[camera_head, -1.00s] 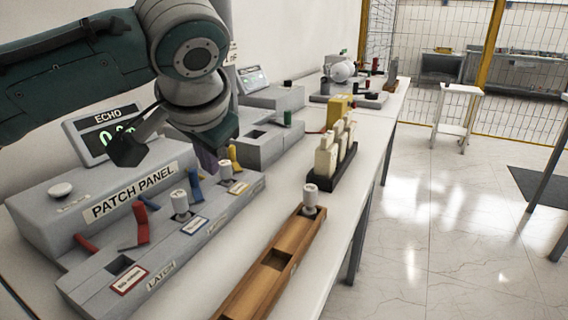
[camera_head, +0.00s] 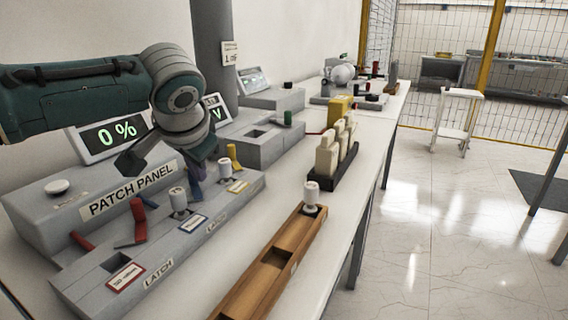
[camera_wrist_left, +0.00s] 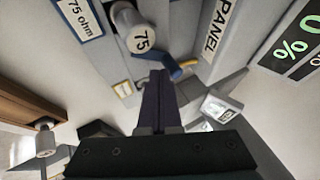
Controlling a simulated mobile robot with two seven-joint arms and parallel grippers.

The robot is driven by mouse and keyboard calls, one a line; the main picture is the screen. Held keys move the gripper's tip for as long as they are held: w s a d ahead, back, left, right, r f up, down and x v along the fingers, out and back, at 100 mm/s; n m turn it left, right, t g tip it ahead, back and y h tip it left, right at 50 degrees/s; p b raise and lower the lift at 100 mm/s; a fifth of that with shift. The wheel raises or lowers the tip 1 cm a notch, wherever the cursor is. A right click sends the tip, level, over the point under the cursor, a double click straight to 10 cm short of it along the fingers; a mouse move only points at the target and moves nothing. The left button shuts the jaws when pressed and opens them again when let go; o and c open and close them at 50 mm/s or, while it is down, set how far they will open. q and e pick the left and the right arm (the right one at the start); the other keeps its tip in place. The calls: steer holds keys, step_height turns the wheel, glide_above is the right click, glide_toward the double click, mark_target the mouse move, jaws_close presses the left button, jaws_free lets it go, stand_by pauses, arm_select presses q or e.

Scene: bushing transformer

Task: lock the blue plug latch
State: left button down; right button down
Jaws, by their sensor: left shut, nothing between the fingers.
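The blue latch (camera_head: 195,190) is on the grey patch panel, between the red latch (camera_head: 138,221) and the yellow latch (camera_head: 233,157). It stands beside a white plug (camera_head: 178,201) seated behind the blue-framed label. In the left wrist view the blue latch (camera_wrist_left: 165,59) lies next to the plug marked 75 (camera_wrist_left: 135,30). My left gripper (camera_wrist_left: 160,75) is shut and empty, its fingertips right at the blue latch; whether they touch I cannot tell. In the head view my left wrist partly hides the fingers and the latch's top. My right gripper is not in view.
A second white plug (camera_head: 225,170) sits by the yellow latch. A wooden holder (camera_head: 245,297) with one plug and a black rack (camera_head: 334,180) of pale pieces stand to the right. Bare table lies between.

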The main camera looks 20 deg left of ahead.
arm_select(q)
steer(key=shift+n+g+y+p, duration=0.3)
steer(key=shift+n+y, duration=0.1)
steer(key=shift+n, duration=0.4)
steer(key=shift+a+n+g, duration=0.1)
steer(key=shift+n+g, duration=0.2)
steer(key=shift+n, duration=0.2)
steer(key=shift+y, duration=0.3)
steer(key=n, duration=0.1)
steer(key=n+g+b, duration=0.1)
steer(key=shift+s+f+n+y+b, duration=0.1)
steer(key=shift+f+n+y+b, duration=0.1)
steer(key=shift+n+y+b, duration=0.15)
steer(key=shift+a+r+n+g+y+b, duration=0.15)
steer(key=shift+a+n+g+y+b, duration=0.15)
steer(key=shift+n+g, duration=0.4)
steer(key=shift+s, duration=0.1)
steer(key=shift+d, duration=0.15)
steer(key=shift+d+b, duration=0.3)
steer(key=shift+d, duration=0.45)
